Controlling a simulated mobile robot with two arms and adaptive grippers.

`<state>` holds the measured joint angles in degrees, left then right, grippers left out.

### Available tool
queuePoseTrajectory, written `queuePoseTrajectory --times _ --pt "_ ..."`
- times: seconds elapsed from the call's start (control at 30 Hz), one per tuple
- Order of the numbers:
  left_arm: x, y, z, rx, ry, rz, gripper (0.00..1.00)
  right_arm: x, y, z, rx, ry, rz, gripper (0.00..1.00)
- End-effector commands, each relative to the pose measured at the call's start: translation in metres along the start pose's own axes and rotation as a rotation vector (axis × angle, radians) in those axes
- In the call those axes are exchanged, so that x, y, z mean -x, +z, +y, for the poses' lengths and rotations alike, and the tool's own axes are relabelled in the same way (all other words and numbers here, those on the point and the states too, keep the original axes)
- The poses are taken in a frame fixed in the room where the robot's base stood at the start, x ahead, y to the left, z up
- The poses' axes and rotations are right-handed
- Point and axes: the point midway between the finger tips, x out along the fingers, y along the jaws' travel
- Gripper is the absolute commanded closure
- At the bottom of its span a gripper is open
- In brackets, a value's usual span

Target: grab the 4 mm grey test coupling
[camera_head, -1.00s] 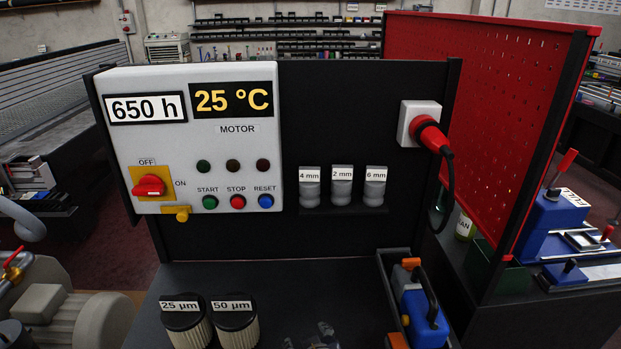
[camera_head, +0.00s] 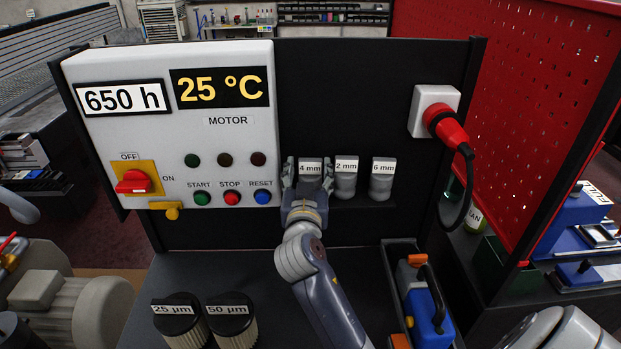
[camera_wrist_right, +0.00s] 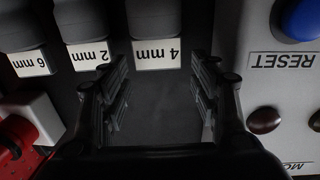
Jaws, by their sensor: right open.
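The grey 4 mm test coupling (camera_head: 311,169) stands on the small shelf on the black panel, leftmost of three couplings. In the right wrist view it (camera_wrist_right: 155,25) shows upside down at the top, with its white label towards me. My right gripper (camera_head: 308,178) is open, with its fingers to the left and right of the 4 mm coupling in the head view. In the right wrist view the open fingers (camera_wrist_right: 160,95) have empty space between them, with the coupling just beyond. Contact cannot be made out. My left gripper is not in view.
The 2 mm coupling (camera_head: 346,180) and 6 mm coupling (camera_head: 382,182) stand close to the right. The motor control box (camera_head: 230,150) with its buttons is close to the left. A red plug (camera_head: 447,128) with a cable sits farther right. Two filters (camera_head: 178,320) stand below left.

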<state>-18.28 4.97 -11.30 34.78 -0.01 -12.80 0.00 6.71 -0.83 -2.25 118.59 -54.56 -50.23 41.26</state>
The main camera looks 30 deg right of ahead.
Motion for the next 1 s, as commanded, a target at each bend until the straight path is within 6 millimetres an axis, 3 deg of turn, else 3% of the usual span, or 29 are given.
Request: queuePoseTrajectory --times 0.3,0.67,0.77,0.93,1.0 --pt "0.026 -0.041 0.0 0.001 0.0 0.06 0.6 -0.04 0.001 0.002 0.003 0.0 0.001 0.43" --pt "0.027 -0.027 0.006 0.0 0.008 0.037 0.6 -0.049 0.004 0.002 0.0 0.0 0.0 0.43" --pt "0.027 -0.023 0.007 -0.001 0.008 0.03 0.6 -0.049 0.004 0.002 0.0 0.0 0.0 0.61" --pt "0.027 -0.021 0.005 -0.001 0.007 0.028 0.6 -0.049 0.004 0.002 0.001 0.0 0.0 1.0" --pt "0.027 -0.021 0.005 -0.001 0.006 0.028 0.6 -0.049 0.003 0.002 0.0 0.0 0.002 1.0"
